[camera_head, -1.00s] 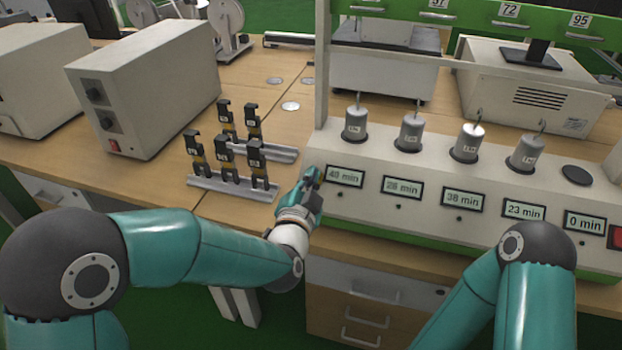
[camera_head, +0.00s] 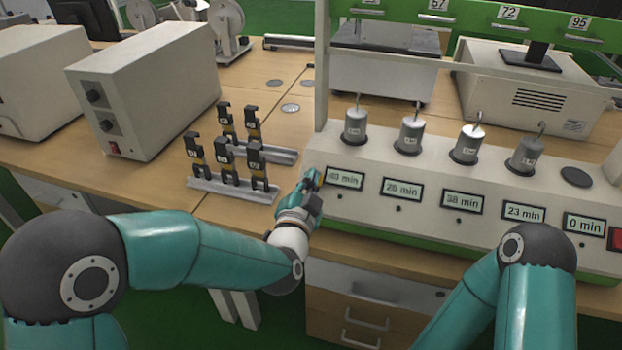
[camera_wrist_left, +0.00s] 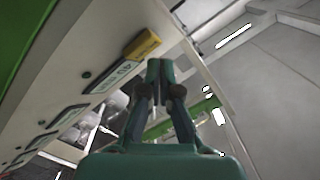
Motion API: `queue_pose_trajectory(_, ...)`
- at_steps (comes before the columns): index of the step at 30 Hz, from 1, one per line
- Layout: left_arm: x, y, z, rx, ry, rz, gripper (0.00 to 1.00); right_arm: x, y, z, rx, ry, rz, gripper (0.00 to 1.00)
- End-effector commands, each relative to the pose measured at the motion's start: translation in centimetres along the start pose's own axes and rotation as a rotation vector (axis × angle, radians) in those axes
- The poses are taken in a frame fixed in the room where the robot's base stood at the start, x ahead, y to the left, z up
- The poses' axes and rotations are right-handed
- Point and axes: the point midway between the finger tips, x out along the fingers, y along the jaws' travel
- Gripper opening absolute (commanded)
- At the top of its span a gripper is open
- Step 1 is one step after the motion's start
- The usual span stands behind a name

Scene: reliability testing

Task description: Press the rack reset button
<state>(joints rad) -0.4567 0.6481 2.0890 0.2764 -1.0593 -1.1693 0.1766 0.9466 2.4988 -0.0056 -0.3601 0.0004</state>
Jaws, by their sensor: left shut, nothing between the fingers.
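The rack (camera_head: 460,215) is a pale sloped bench unit on the right, with several minute displays and a small dark round button or indicator under each. A red switch (camera_head: 618,238) sits at its right end. In the left wrist view a yellow block (camera_wrist_left: 142,43) is on the panel beside a display (camera_wrist_left: 122,73). I cannot tell which part is the reset button. My left gripper (camera_head: 312,178) is shut and empty at the rack's left end, beside the leftmost display (camera_head: 345,178). In the wrist view its fingertips (camera_wrist_left: 160,68) are just right of the yellow block; contact is unclear.
Several grey cylinders (camera_head: 410,133) stand in the rack's top. Black clips (camera_head: 225,157) stand on metal rails (camera_head: 233,188) left of my gripper. Grey box units (camera_head: 150,85) stand further left.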

Motion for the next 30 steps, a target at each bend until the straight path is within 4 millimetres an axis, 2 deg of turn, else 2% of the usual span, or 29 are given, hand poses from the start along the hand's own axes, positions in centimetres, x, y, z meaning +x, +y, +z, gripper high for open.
queue_pose_trajectory(15,0.35,0.44,0.35,0.000,0.001,-0.001,0.00,0.92,0.33,0.00,0.000,0.000,0.000,0.00)
queue_pose_trajectory(30,0.44,0.48,0.36,0.000,0.000,0.000,0.00,0.96,0.35,0.00,0.000,0.000,0.000,0.00)
